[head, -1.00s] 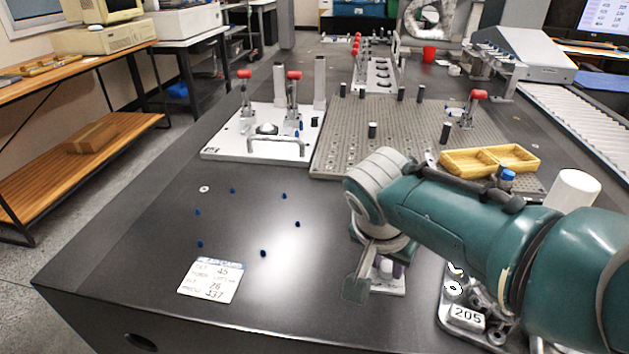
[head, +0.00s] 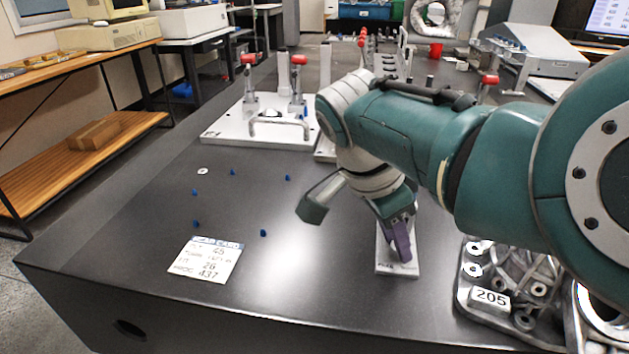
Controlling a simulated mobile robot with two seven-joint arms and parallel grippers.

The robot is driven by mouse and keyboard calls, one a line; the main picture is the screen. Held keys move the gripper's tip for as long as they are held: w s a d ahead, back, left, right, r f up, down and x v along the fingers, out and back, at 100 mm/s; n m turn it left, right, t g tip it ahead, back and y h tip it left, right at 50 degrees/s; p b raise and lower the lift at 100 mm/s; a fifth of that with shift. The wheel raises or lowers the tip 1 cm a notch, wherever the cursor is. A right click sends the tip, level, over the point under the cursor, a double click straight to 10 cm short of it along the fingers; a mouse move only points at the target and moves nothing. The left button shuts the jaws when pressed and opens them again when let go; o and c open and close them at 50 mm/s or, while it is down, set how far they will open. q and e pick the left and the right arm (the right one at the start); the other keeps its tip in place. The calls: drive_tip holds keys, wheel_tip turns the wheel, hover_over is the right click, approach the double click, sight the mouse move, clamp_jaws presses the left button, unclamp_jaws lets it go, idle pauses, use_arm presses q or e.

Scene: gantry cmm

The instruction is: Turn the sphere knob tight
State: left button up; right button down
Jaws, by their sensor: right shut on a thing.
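My right gripper (head: 401,243) points down over a small white plate (head: 384,266) near the front middle of the dark table. Its purple finger reaches close to the plate. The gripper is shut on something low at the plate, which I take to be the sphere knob. The fingers and wrist hide the knob, so its seating cannot be seen. My left gripper is not in view.
A grey metal casting marked 205 (head: 490,297) stands close at the right. A printed card (head: 206,261) and several small blue pieces lie at the left. A white fixture plate (head: 228,126) with red-handled clamps stands behind.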

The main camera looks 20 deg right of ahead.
idle(0.4)
drive_tip(key=c, duration=0.9)
unclamp_jaws()
drive_tip(key=p+v, duration=0.4)
drive_tip(key=v, duration=0.6)
drive_tip(key=shift+d, duration=0.1)
